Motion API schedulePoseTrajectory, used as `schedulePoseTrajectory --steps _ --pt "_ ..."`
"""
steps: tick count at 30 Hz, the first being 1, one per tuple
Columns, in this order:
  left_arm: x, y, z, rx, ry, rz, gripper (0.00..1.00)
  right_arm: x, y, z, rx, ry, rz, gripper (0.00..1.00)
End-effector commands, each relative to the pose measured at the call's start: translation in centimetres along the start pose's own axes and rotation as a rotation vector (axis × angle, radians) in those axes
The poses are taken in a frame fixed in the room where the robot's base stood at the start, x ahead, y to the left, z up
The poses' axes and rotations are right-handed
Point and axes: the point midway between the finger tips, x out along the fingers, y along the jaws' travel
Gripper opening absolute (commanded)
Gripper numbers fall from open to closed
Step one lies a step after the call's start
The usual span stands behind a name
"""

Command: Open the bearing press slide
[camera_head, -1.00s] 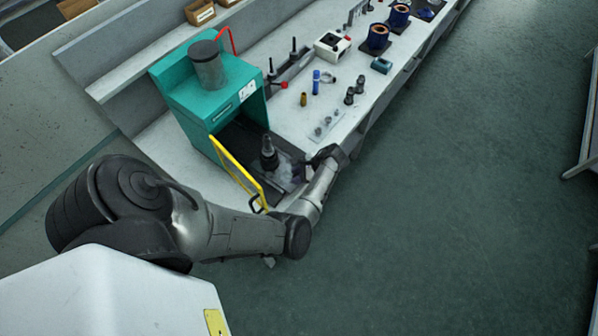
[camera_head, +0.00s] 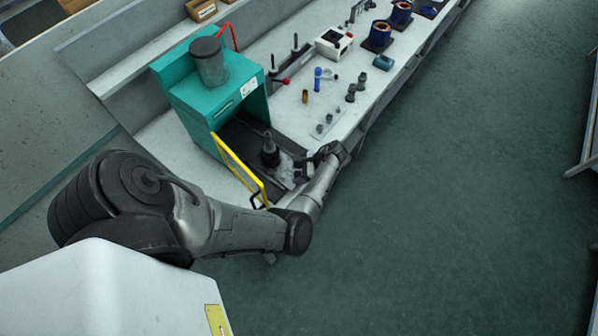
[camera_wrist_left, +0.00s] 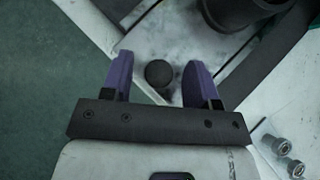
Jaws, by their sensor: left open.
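The bearing press (camera_head: 215,95) is a teal housing with a grey cylinder on top, at the left of the bench. Its yellow-framed guard door (camera_head: 238,168) stands swung out at the front. The slide is a pale metal plate (camera_head: 285,172) at the press mouth, with a dark upright fixture (camera_head: 270,152) behind it. In the left wrist view the plate (camera_wrist_left: 185,33) carries a round black knob (camera_wrist_left: 159,74). My left gripper (camera_wrist_left: 158,66) is open, with its purple fingers on either side of the knob and visible gaps to it. In the head view my own wrist hides the fingertips.
Small metal parts (camera_head: 325,125) lie on the bench right of the press, also in the left wrist view (camera_wrist_left: 283,147). Farther along are a white box (camera_head: 333,43) and blue-and-copper parts (camera_head: 379,35). The floor (camera_head: 450,200) right of the bench is clear.

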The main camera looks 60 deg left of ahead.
Motion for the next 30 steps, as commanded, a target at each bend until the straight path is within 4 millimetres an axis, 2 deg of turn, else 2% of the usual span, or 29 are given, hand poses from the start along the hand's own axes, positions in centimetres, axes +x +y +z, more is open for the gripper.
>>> schedulePoseTrajectory --steps 5,18,24,30 --pt "-2.1 -0.1 0.0 -0.001 0.003 -0.003 0.55 -0.1 0.0 0.0 0.000 0.000 0.000 0.53" --pt "-10.4 -0.1 -0.1 0.000 0.003 -0.003 0.55 0.0 0.3 0.1 -0.010 -0.002 0.007 0.53" --pt "-12.7 0.0 0.0 0.000 0.001 -0.001 0.55 0.1 0.3 0.1 -0.010 -0.002 0.007 0.53" --pt "-13.6 0.0 0.0 -0.001 0.000 -0.001 0.55 0.1 0.2 0.1 -0.008 -0.002 0.006 0.53"
